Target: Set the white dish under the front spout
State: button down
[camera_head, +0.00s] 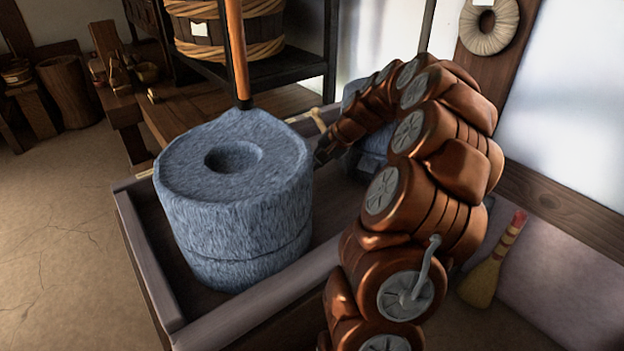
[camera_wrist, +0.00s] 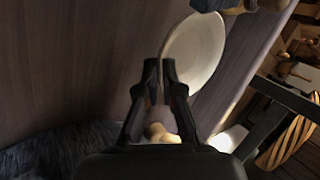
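The white dish (camera_wrist: 205,50) is in the wrist view, beyond and to the right of my fingertips, against a dark wooden surface. My gripper (camera_wrist: 160,68) has a narrow gap between its fingertips. The right fingertip overlaps the dish's left edge; I cannot tell whether the rim is between the fingers or only behind them. The dish does not show there, and I cannot pick out the front spout.
A wooden pole (camera_head: 236,45) rises at the quern's back edge. A second blue-grey stone (camera_head: 365,165) is partly behind my arm. A banded tub (camera_head: 205,32) stands on a dark rack. A small broom (camera_head: 485,275) leans at the right.

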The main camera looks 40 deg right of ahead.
aim_at(314, 185)
notch_tip(314, 185, down, 4)
jog(key=shift+s+r+b, duration=0.1)
jog(key=shift+b, duration=0.65)
jog(key=shift+r, duration=0.1)
jog(key=c, duration=1.3)
grip_release()
jog(key=p+v, duration=0.5)
jog(key=v, duration=0.7)
